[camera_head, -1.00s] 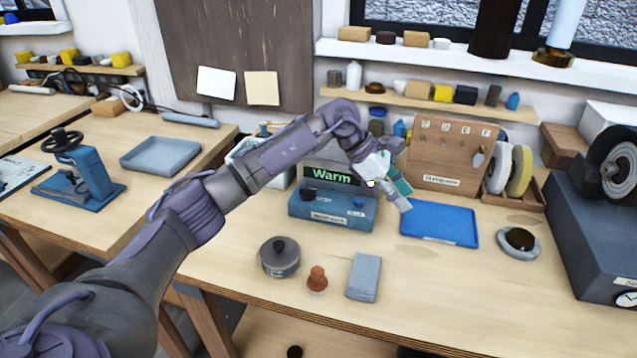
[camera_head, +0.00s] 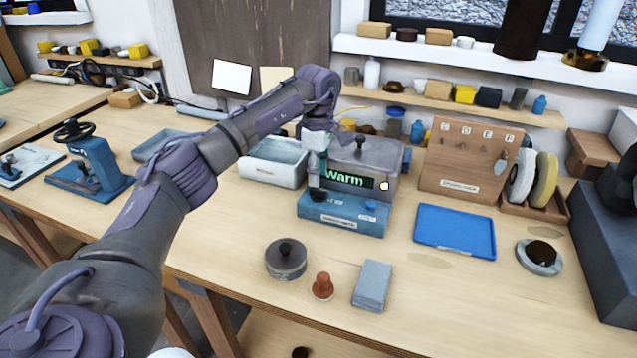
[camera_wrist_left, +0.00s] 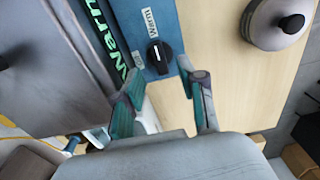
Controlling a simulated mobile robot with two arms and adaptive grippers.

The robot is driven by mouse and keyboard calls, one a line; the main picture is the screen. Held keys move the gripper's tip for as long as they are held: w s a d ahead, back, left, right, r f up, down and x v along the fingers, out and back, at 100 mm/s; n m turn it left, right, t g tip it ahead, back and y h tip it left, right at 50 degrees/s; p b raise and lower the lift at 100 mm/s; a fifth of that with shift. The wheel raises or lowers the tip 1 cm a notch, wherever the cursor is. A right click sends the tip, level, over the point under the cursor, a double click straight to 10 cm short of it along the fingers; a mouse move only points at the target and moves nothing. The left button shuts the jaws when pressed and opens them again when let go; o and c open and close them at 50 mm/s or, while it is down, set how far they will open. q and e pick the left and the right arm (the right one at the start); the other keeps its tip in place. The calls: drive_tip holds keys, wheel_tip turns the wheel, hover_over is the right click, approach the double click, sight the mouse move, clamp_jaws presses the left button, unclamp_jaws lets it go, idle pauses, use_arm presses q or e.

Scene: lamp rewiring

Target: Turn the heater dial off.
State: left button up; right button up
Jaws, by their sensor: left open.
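The heater is a grey box (camera_head: 375,157) with a lit green "Warm" display (camera_head: 347,180) and a blue front panel (camera_head: 345,215). In the left wrist view its black dial (camera_wrist_left: 158,56) has a white pointer mark and sits near a "Warm" label (camera_wrist_left: 148,22); another label beside it is partly covered. My left gripper (camera_head: 317,178) is over the left end of the panel, with its teal fingers pointing down. In the left wrist view the gripper (camera_wrist_left: 168,82) is open, with the dial ahead of and between its fingertips, not gripped. My right gripper is not in view.
A pale tray (camera_head: 272,172) stands left of the heater and a blue tray (camera_head: 455,232) right of it. A round lidded pot (camera_head: 286,260), a small reddish-brown knobbed piece (camera_head: 323,286) and a grey-blue block (camera_head: 372,286) are in front. A wooden hook board (camera_head: 470,160) stands behind.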

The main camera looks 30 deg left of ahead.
sight(318, 193)
use_arm(q)
drive_tip(key=shift+f, duration=2.05)
clamp_jaws()
